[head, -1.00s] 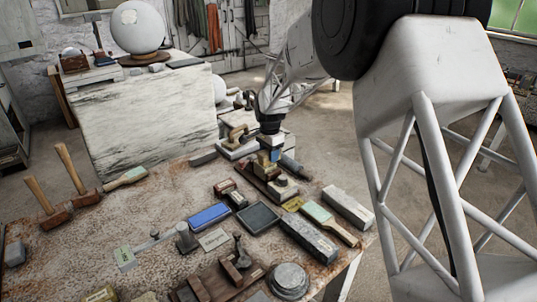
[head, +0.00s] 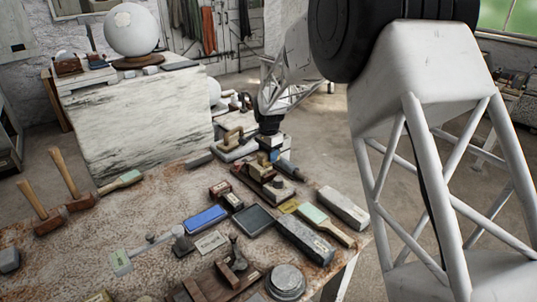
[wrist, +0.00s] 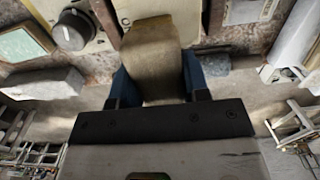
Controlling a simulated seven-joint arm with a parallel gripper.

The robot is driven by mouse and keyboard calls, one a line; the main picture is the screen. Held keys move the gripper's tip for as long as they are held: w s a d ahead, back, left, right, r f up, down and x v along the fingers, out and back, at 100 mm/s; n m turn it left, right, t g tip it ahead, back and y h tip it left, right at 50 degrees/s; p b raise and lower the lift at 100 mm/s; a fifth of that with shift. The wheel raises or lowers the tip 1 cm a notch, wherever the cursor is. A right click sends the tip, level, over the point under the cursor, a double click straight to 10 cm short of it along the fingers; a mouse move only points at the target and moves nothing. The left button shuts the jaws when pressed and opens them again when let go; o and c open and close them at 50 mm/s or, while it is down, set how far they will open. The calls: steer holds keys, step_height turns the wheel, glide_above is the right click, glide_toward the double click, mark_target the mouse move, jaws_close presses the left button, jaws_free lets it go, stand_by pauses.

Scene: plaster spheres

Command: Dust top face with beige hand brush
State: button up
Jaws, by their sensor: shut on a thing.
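My gripper (head: 270,152) is over the far right part of the workbench, above a wooden-based tool. In the wrist view its blue fingers (wrist: 155,78) are shut on a tan, worn piece that I take for the beige hand brush (wrist: 152,48). Its bristles are hidden, and I cannot tell whether it touches what lies below. A pale block with dark veins (head: 140,125) stands behind the bench at left. Its top bears a white plaster sphere (head: 131,30) on a round stand. I cannot tell which surface the task's top face is.
The rusty-brown workbench (head: 150,215) is crowded on its right with a blue box (head: 206,218), grey bars (head: 305,240) and a green-headed brush (head: 325,226). The bench's left middle is fairly clear.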

mark_target(259, 155)
steer(key=shift+s, duration=0.1)
steer(key=shift+s+a, duration=0.7)
steer(key=shift+a, duration=0.05)
steer(key=shift+s+a, duration=0.8)
steer(key=shift+w+d+r, duration=0.7)
steer(key=shift+w+d, duration=0.1)
steer(key=shift+f, duration=0.75)
stand_by(1.1)
